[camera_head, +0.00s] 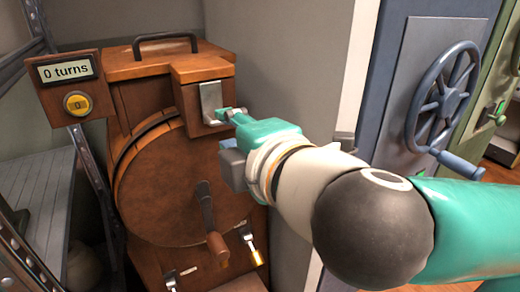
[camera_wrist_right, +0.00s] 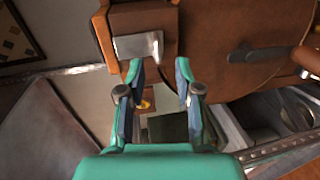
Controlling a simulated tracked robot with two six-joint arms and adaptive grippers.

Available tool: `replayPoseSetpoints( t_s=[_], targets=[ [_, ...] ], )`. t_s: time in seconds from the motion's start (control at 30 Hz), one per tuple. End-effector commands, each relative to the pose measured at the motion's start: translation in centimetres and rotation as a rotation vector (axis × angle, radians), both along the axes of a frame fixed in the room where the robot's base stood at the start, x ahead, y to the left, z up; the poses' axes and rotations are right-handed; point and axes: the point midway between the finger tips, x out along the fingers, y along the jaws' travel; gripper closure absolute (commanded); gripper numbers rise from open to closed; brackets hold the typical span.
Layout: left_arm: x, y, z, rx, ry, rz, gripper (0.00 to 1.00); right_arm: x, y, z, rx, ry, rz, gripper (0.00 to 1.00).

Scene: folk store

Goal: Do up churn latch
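The churn (camera_head: 165,185) is a reddish-brown wooden drum with a round front and a black top handle. Its latch (camera_head: 210,101) is a pale metal plate on a wooden block at the upper right of the drum. The latch also shows in the right wrist view (camera_wrist_right: 137,46), just beyond the fingertips. My right gripper (camera_head: 226,113) is at the latch's lower right in the head view. In the wrist view the right gripper (camera_wrist_right: 160,70) is open and empty, its left fingertip close to the plate. I cannot tell whether they touch. My left gripper is not in view.
A crank (camera_head: 208,220) sticks out from the drum's front. A box (camera_head: 66,84) reading "0 turns" with a yellow button sits at upper left. A grey wall (camera_head: 290,65) stands close on the right, and a blue handwheel (camera_head: 443,97) lies beyond. Metal shelving stands at left.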

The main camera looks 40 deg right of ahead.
Motion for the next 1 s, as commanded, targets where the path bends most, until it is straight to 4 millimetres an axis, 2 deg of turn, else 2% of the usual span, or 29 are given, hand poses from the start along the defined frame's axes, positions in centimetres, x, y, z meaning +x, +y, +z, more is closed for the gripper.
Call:
replayPoseSetpoints(
  t_s=[0.2,0.5,0.7,1.0],
  targets=[
    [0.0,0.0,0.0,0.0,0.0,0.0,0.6,-3.1,1.0,0.6,0.0,-0.001,0.009,0.66],
    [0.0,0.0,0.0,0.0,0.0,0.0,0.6,-6.6,1.8,1.2,-0.001,0.001,0.006,0.66],
    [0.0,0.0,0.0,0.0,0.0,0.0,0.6,-7.9,2.0,1.3,-0.002,0.003,0.003,0.66],
    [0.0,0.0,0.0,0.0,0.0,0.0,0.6,-8.2,2.0,1.3,-0.001,0.004,-0.001,0.66]
  ],
)
